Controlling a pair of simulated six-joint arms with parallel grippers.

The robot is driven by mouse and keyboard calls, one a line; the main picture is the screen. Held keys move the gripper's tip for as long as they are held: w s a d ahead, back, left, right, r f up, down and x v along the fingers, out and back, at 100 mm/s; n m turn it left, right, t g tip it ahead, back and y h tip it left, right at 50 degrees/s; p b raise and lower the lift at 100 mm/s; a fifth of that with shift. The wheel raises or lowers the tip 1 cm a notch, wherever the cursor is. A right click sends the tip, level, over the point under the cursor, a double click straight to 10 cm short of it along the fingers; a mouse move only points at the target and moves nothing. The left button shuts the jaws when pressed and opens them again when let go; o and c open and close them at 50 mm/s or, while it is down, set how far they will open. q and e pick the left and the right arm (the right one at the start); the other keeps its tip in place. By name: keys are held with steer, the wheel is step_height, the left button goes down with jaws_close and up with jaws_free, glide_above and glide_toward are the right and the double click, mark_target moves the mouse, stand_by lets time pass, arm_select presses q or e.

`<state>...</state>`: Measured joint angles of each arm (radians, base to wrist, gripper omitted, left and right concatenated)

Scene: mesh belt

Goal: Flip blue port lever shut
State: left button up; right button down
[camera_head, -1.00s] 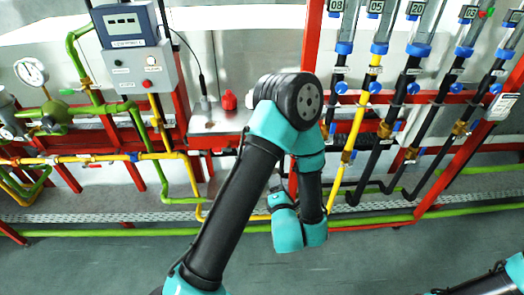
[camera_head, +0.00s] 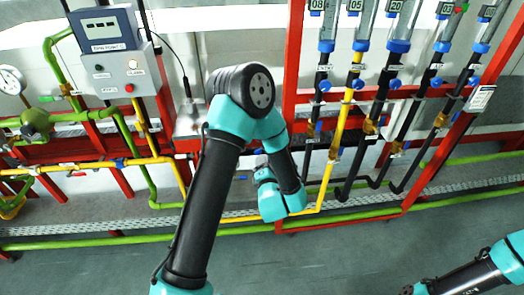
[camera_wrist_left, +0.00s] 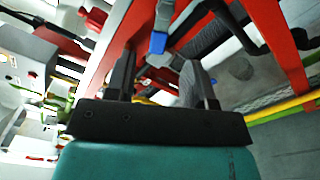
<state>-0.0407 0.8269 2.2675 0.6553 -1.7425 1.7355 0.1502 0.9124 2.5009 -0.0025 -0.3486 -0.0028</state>
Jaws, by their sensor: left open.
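Several blue levers sit on the pipes under the numbered tubes in the head view, one of them on the yellow pipe (camera_head: 358,84). I cannot tell which is the port lever. In the left wrist view, a blue part (camera_wrist_left: 158,43) on a white fitting lies just beyond and between the fingertips of my left gripper (camera_wrist_left: 158,68). The fingers are apart, with nothing seen held between them. In the head view my left arm's wrist hangs low before the rack, and its fingers are hidden. My right arm shows at the lower right, without its gripper.
Red frame posts (camera_head: 293,60) and yellow and green pipes (camera_head: 130,238) run close around my left arm. A grey meter box (camera_head: 128,72) stands at the left. A tagged plate (camera_head: 480,98) hangs at the right. The floor in front is clear.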

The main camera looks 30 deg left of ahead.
arm_select(q)
steer(key=x, duration=0.8)
steer(key=shift+c, duration=0.4)
jaws_close()
steer(key=shift+s+a+r+m, duration=0.1)
steer(key=shift+r+m, duration=0.15)
steer(key=shift+m, duration=0.7)
steer(key=shift+w+r+m, duration=0.1)
steer(key=shift+r+m, duration=0.15)
steer(key=shift+m, duration=0.75)
steer(key=shift+s+a+r+m, duration=0.1)
steer(key=shift+r+m, duration=0.15)
steer(key=shift+m, duration=0.7)
steer(key=shift+o, duration=0.4)
jaws_free()
